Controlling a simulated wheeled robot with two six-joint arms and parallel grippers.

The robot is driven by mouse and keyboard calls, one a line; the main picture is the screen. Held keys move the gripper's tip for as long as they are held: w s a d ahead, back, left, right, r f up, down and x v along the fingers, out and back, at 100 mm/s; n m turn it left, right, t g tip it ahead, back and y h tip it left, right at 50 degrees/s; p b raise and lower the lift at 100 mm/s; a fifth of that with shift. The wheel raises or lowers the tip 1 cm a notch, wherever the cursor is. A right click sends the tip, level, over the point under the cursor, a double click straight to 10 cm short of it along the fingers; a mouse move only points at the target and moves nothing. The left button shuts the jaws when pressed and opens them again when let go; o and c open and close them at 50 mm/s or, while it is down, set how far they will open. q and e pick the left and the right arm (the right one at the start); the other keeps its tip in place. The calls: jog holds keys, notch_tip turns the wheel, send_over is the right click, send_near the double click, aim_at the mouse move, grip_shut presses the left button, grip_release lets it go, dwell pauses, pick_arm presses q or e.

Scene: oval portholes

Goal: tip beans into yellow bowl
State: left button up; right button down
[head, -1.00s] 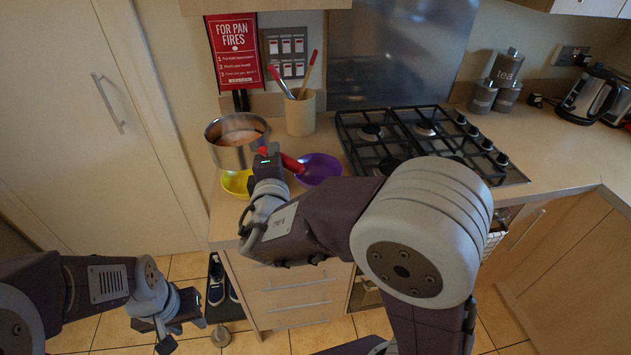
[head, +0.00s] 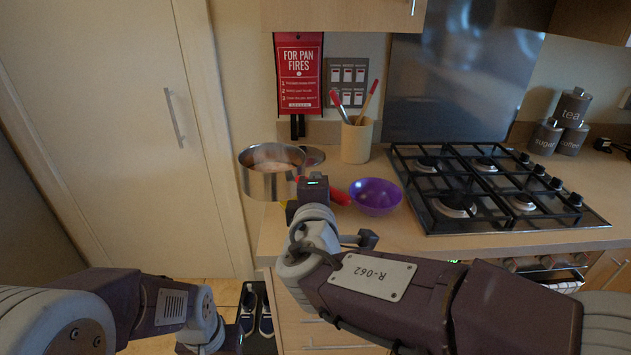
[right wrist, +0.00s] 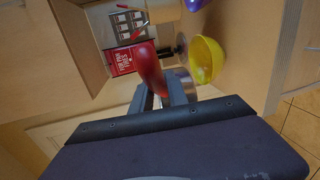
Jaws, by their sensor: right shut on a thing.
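A steel pan (head: 268,184) holds brownish beans (head: 276,158). It looks about level, at the left end of the counter. My right gripper (right wrist: 162,98) is shut on its red handle (right wrist: 150,68), which also shows behind that gripper (head: 313,186) in the head view (head: 338,196). The yellow bowl (right wrist: 206,60) stands on the counter, clear in the right wrist view. The pan and my gripper hide nearly all of it in the head view. My left gripper (head: 210,346) is low at the bottom edge, partly cut off.
A purple bowl (head: 376,196) stands right of the handle. A utensil pot (head: 357,142) is behind it, and the gas hob (head: 490,190) is to the right. A tall cupboard door (head: 120,130) is at the left. A red sign (head: 298,75) hangs on the wall.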

jog(key=shift+w+d+f+m+g+y+p, duration=0.2)
jog(key=shift+m+g+p, duration=0.3)
jog(key=shift+p, duration=0.6)
jog(key=shift+w+d+f+m+g+y+p, duration=0.1)
jog(key=shift+f+m+g+y+p, duration=0.3)
jog(key=shift+p, duration=0.7)
jog(key=shift+w+d+f+m+g+y+p, duration=0.1)
jog(key=shift+d+m+g+y+p, duration=0.1)
jog(key=shift+m+g+p, duration=0.65)
jog(key=w+d+m+g+y+p, duration=0.4)
jog(key=d+m+g+y+p, duration=0.1)
jog(key=p, duration=0.9)
jog(key=shift+w+d+f+g+y+p, duration=0.35)
jog(key=shift+d+y, duration=0.3)
jog(key=shift+y, duration=0.25)
jog(key=shift+s+f+m, duration=0.1)
jog(key=shift+f+m, duration=0.05)
jog(key=shift+m, duration=0.1)
dwell(2.4)
